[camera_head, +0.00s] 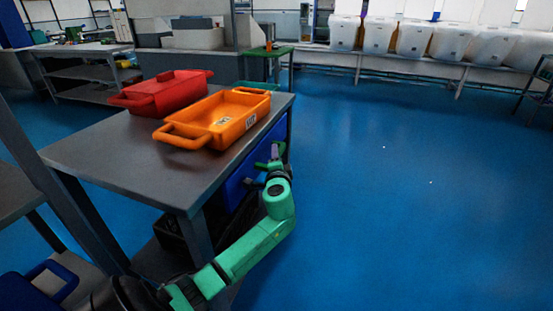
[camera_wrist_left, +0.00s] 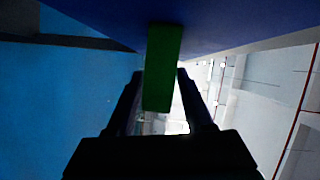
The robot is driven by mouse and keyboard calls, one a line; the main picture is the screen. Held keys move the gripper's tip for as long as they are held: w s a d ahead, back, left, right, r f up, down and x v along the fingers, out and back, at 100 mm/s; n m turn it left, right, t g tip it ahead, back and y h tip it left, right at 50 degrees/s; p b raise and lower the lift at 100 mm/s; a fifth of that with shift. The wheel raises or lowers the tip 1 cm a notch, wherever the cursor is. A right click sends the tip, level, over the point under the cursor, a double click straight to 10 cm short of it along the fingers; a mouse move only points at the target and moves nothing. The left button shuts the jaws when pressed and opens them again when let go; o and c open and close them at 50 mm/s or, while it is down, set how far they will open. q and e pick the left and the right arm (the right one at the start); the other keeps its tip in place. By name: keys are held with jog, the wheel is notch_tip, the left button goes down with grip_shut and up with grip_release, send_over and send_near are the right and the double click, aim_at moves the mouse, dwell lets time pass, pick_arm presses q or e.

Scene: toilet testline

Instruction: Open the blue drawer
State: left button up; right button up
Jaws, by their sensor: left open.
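The blue drawer (camera_head: 236,185) sits under the top of the dark grey table (camera_head: 85,154), on its right side. In the left wrist view the blue drawer front (camera_wrist_left: 225,18) fills the top, and a green bar-like handle (camera_wrist_left: 162,65) sticks out from it. My left gripper (camera_head: 275,153) is at the drawer front, near the table's far right corner. In the left wrist view the two dark fingers of the left gripper (camera_wrist_left: 160,78) are open, one on each side of the green handle. Contact cannot be told. My right gripper is not in view.
A red tray (camera_head: 160,92) and an orange tray (camera_head: 218,118) stand on the table above the drawer. A dark crate (camera_head: 170,232) is on the lower shelf, partly behind my arm. The blue floor (camera_head: 400,190) to the right is clear.

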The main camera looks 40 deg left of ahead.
pick_arm(q)
jog(key=c, duration=0.8)
grip_shut()
jog(key=shift+d+f, duration=0.1)
dwell(0.5)
